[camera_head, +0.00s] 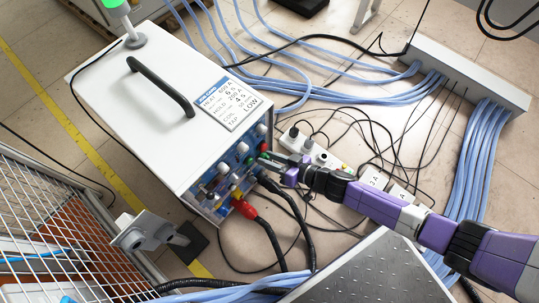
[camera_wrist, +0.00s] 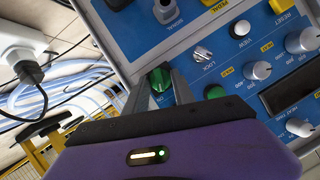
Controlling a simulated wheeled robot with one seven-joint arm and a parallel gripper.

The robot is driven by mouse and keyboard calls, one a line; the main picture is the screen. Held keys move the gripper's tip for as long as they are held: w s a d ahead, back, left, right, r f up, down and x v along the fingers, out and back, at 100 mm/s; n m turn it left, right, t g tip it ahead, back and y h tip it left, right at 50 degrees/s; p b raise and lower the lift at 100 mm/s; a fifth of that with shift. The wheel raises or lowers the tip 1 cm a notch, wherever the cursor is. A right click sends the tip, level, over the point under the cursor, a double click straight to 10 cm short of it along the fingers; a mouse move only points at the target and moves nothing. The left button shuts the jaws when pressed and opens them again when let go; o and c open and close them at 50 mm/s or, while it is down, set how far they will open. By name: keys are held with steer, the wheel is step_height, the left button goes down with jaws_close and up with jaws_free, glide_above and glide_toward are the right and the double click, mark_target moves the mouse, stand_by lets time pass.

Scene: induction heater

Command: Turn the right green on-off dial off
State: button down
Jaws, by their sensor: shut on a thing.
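The green on-off dial (camera_wrist: 160,78) sits near the edge of the blue front panel (camera_wrist: 135,30) in the wrist view. My gripper (camera_wrist: 161,90) has one finger on each side of this dial and is shut on it. A second green dial or button (camera_wrist: 214,92) shows just beside the right finger, partly covered. In the head view my gripper (camera_head: 270,158) reaches in from the right to the right edge of the heater's front panel. The dial's exact setting is hard to read.
The white heater box (camera_head: 175,100) carries a black handle (camera_head: 160,85). Grey knobs (camera_wrist: 257,70) and a lock switch (camera_wrist: 203,54) are close to my fingers. A red plug (camera_head: 244,208) with black cables is below. A power strip (camera_head: 312,150) and loose cables lie at right.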

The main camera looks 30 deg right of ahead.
steer(key=shift+a+r+n+h+p, duration=0.1)
steer(key=shift+n+h+p, duration=0.6)
steer(key=shift+n, duration=0.5)
steer(key=n+h+b, duration=0.1)
steer(key=n+b, duration=0.1)
steer(key=b, duration=0.1)
steer(key=n+t+h+b, duration=0.1)
steer(key=n+b, duration=0.1)
steer(key=b, duration=0.1)
steer(key=n+t+h+b, duration=0.1)
steer(key=n+h+b, duration=0.1)
steer(key=b, duration=0.1)
steer(key=shift+s+a+f, duration=0.1)
steer(key=shift+a+f, duration=0.2)
steer(key=shift+r+n+t+b, duration=0.1)
steer(key=shift+n+t+b, duration=0.2)
steer(key=shift+n, duration=0.1)
steer(key=c, duration=1.1)
jaws_free()
steer(key=shift+p+v, duration=1.4)
steer(key=shift+v, duration=2.55)
